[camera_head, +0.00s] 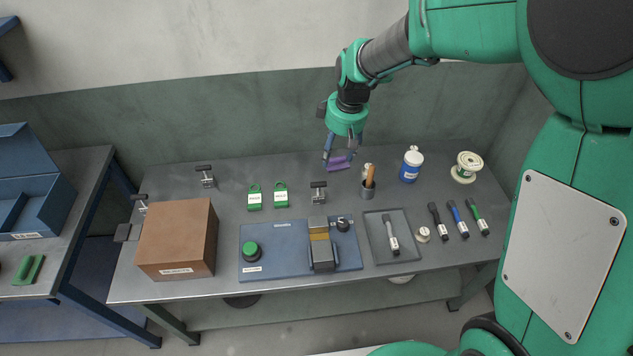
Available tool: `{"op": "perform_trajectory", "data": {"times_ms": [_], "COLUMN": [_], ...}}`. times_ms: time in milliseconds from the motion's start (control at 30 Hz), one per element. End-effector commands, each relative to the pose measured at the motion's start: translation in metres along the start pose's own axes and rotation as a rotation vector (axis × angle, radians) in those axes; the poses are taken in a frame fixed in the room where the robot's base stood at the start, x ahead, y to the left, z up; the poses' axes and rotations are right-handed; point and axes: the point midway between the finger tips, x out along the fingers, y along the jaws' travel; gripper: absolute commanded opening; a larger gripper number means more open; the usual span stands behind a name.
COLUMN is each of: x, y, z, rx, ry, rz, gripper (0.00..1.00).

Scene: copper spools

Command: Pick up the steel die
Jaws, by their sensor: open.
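I cannot tell for sure which piece is the steel die; labels are too small to read. One candidate is a grey, rod-like tool with a pale label (391,236), lying in a shallow grey tray (407,262). Another is a small round pale piece (423,234) just right of the tray. A small pale metallic piece (367,168) stands behind the cup. My gripper (339,166) is open, pointing down over the back middle of the bench, left of the cup. A purple part shows at its fingers; I see nothing clearly held.
A cup with a wooden handle (368,190), a blue-white bottle (411,165) and a wire spool (466,167) stand at the back right. Black, blue and green tools (457,220) lie right. A blue fixture plate (284,270) and brown box (177,240) are left.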

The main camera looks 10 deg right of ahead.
Motion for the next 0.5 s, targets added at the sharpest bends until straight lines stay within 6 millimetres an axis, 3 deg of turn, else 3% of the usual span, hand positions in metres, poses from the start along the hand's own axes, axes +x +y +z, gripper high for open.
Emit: {"op": "perform_trajectory", "data": {"times_ms": [300, 500], "x": [0.087, 0.129], "y": [0.014, 0.016], "z": [-0.032, -0.042], "rx": [-0.144, -0.211], "ry": [-0.043, -0.059], "rz": [-0.056, -0.081], "gripper": [0.55, 0.55]}}
